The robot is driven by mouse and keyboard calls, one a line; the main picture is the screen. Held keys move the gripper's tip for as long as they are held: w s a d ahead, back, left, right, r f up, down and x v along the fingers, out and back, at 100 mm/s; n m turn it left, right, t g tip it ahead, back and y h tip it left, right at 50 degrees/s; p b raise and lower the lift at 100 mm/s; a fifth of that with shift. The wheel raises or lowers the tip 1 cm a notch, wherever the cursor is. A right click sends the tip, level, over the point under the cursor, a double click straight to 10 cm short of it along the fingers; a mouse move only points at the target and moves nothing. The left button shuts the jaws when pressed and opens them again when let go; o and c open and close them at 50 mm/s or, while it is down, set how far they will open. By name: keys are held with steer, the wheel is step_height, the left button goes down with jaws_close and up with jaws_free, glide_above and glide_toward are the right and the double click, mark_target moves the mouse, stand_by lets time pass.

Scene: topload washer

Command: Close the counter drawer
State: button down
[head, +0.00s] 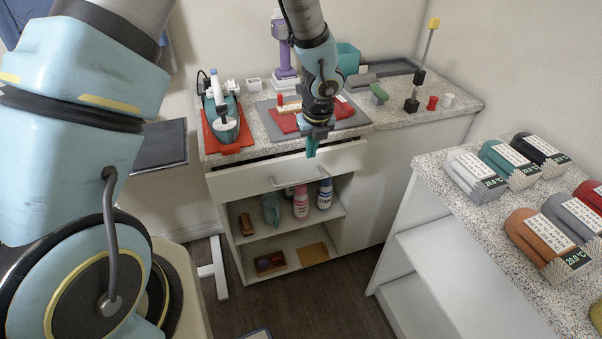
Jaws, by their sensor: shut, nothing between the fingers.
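The counter drawer (240,179) is the white drawer under the speckled counter (390,116) at the back. Its front stands out from the cabinet, and a dark gap shows along its top edge, so it is partly open. A thin metal bar handle (297,183) is on its front. My gripper (311,152) hangs from above near the top edge of the drawer front, with its fingers pointing down and shut with nothing between them. I cannot tell whether the fingertips touch the drawer.
Below the drawer are open shelves with bottles (301,201) and small boxes (270,262). An iron (222,112) on a red mat and a folded red cloth (284,122) lie on the counter. A second counter with folded towels (549,239) stands at right. Dark floor (335,300) between is clear.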

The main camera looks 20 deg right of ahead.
steer(key=s+a+f+b, duration=0.1)
steer(key=s+a+b, duration=0.5)
steer(key=b, duration=0.5)
steer(key=w+d+f, duration=0.1)
steer(key=w+f, duration=0.4)
steer(key=f, duration=0.4)
steer(key=shift+w+d, duration=0.2)
steer(key=shift+d, duration=0.2)
steer(key=shift+r, duration=0.1)
